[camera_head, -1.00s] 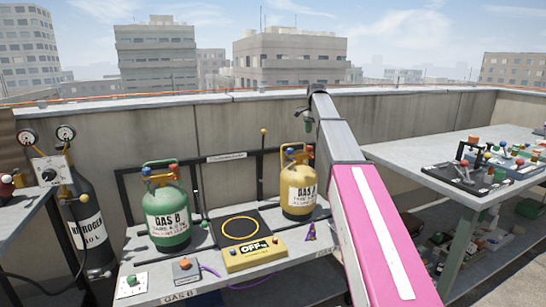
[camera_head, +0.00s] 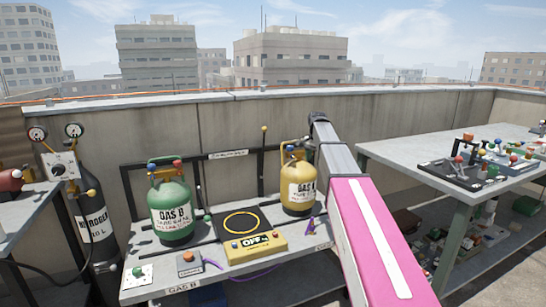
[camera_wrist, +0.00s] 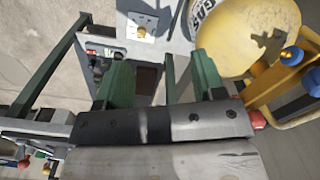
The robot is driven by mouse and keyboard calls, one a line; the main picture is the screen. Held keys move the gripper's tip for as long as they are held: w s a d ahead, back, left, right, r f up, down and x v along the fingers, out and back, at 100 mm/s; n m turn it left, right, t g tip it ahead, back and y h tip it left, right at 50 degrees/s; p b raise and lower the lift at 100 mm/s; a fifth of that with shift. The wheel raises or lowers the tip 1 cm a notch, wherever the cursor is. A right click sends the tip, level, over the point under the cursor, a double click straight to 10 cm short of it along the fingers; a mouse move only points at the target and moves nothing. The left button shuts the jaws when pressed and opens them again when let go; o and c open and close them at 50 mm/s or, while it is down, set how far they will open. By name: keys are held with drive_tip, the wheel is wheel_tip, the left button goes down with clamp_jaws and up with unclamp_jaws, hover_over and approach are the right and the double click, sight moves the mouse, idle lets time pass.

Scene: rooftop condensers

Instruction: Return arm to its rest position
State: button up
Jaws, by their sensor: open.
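My arm reaches over the bench in the head view, with its pink link in front and its grey bend above and to the right of the yellow GAS A cylinder (camera_head: 298,188). My gripper is hidden behind my arm there. In the wrist view my gripper (camera_wrist: 158,80) is open and empty, its two green fingers apart. The yellow cylinder (camera_wrist: 235,40) with its yellow collar and blue and red knobs fills the upper right of that view, close beside the right finger; I cannot tell whether they touch.
The bench (camera_head: 150,292) holds a green GAS B cylinder (camera_head: 171,210) and a yellow scale unit reading OFF (camera_head: 257,246). A dark nitrogen cylinder (camera_head: 97,230) stands left. A cluttered table (camera_head: 400,157) stands right. A concrete parapet (camera_head: 400,120) runs behind.

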drive_tip(key=s+f+n, duration=0.8)
drive_tip(key=s+f, duration=2.3)
drive_tip(key=s, duration=0.3)
drive_tip(key=shift+f+n, duration=0.3)
